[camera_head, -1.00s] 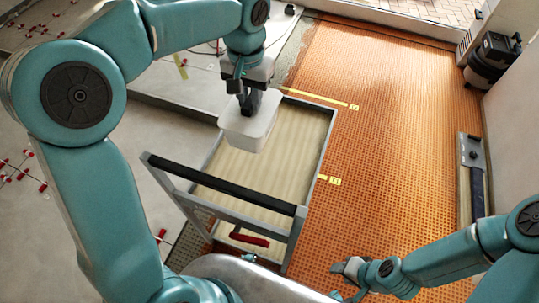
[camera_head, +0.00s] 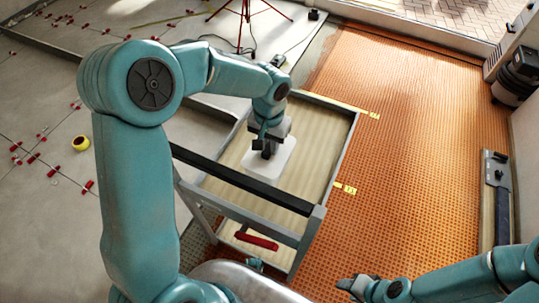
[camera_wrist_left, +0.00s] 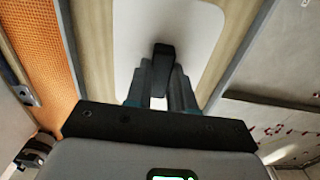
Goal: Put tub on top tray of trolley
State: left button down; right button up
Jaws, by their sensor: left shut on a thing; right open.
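The white tub (camera_head: 284,160) is over the wooden-floored top tray (camera_head: 322,128) of the trolley, inside its rim in the picture. I cannot tell whether its bottom touches the tray. My left gripper (camera_head: 269,152) is shut on the tub from above and hides part of it. In the left wrist view the tub (camera_wrist_left: 195,30) is a pale rounded shape beyond the fingers (camera_wrist_left: 160,90), with tray boards on both sides. My right gripper (camera_head: 350,287) is open and empty at the bottom, right of the trolley, low over the orange floor.
The trolley's black handle bar (camera_head: 240,178) crosses in front of the tray. A red-handled tool (camera_head: 257,240) lies lower down. Orange matting (camera_head: 410,150) is clear at right. A long level-like tool (camera_head: 495,200) and a dark machine (camera_head: 520,72) stand by the right wall.

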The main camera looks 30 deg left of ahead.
pick_arm(q)
notch_tip(320, 180, down, 5)
jog(key=shift+r+b, duration=0.1)
jog(key=shift+b, duration=0.3)
jog(key=c, duration=1.4)
grip_release()
jog(key=shift+f, duration=0.2)
jog(key=o, duration=0.4)
jog(key=shift+o, duration=0.2)
jog(key=shift+r, duration=0.1)
jog(key=shift+r, duration=0.2)
notch_tip(320, 180, up, 12)
jog(key=shift+f+p, duration=0.1)
jog(key=shift+p, duration=1)
